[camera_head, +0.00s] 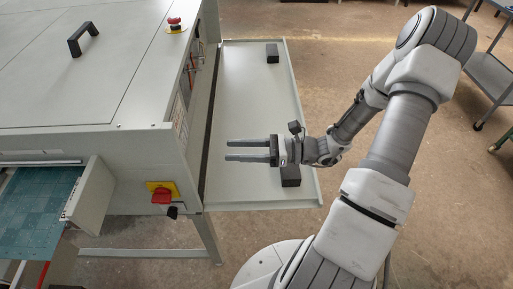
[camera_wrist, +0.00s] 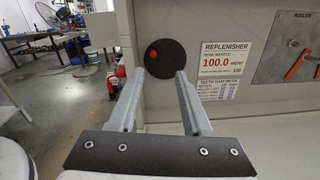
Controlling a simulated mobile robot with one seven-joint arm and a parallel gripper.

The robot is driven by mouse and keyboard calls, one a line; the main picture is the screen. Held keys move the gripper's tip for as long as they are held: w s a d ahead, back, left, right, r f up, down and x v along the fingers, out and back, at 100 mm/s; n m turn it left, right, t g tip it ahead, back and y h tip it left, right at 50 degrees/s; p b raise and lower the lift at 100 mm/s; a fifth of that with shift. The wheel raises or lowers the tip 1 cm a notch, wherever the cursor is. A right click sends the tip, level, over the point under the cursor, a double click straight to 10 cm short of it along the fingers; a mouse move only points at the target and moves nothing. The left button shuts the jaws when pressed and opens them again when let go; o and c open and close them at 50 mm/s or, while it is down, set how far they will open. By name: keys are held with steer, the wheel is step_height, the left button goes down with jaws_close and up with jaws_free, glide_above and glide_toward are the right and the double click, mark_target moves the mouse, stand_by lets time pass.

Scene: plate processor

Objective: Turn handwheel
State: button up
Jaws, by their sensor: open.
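The handwheel (camera_wrist: 172,64) is a dark round disc with a small red knob on it, mounted on the pale machine panel. It shows in the wrist view, just beyond my fingertips and roughly between them. In the head view I cannot make it out, as that panel is seen edge-on. My gripper (camera_head: 228,150) is open and empty, above the side tray and pointing left at the panel. It also shows in the wrist view (camera_wrist: 160,74), with its two fingers apart. No contact with the wheel is visible.
The side tray (camera_head: 240,80) lies under my gripper, with black blocks (camera_head: 272,53) on it. The machine (camera_head: 60,95) has a red switch (camera_head: 162,194) at its corner and an emergency button (camera_head: 175,23) on top. A replenisher label (camera_wrist: 222,65) is right of the wheel.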

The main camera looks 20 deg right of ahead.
steer(key=v, duration=0.4)
steer(key=shift+s+d, duration=0.2)
steer(key=shift+d, duration=0.1)
